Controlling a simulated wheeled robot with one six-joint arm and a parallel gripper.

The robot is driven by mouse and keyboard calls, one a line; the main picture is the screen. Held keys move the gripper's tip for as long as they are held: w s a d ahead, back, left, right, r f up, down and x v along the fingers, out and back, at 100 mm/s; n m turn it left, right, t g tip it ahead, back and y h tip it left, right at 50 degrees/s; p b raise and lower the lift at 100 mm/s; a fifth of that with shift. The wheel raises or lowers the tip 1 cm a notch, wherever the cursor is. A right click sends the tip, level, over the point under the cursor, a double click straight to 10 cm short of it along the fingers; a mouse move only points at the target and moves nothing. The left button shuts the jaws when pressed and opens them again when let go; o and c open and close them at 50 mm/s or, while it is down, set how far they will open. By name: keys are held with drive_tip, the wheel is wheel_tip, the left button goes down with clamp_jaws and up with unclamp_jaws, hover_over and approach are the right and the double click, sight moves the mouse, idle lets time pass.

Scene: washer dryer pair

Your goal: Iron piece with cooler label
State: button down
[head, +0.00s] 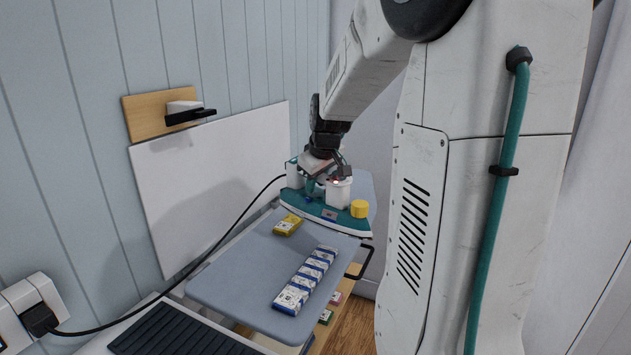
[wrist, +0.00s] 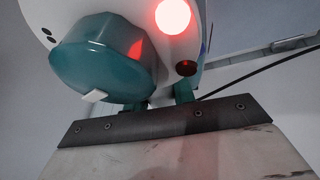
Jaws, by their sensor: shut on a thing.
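My gripper (head: 322,178) is shut on the iron (head: 318,207), holding it by its upper part. In the wrist view the iron's teal and white body (wrist: 95,75) fills the top, with a lit red lamp. Several blue-and-white pieces (head: 305,280) lie in a row nearer. Their labels are too small to read.
A black cord runs from the wall outlet (head: 35,310) along the board's left side to the iron. A white panel (head: 210,180) and wooden wall mount (head: 148,115) stand left. A black handle (head: 361,262) juts out right. More small boxes (head: 326,316) sit below the board.

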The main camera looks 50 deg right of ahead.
sight(318, 196)
drive_tip(key=shift+f, duration=3.35)
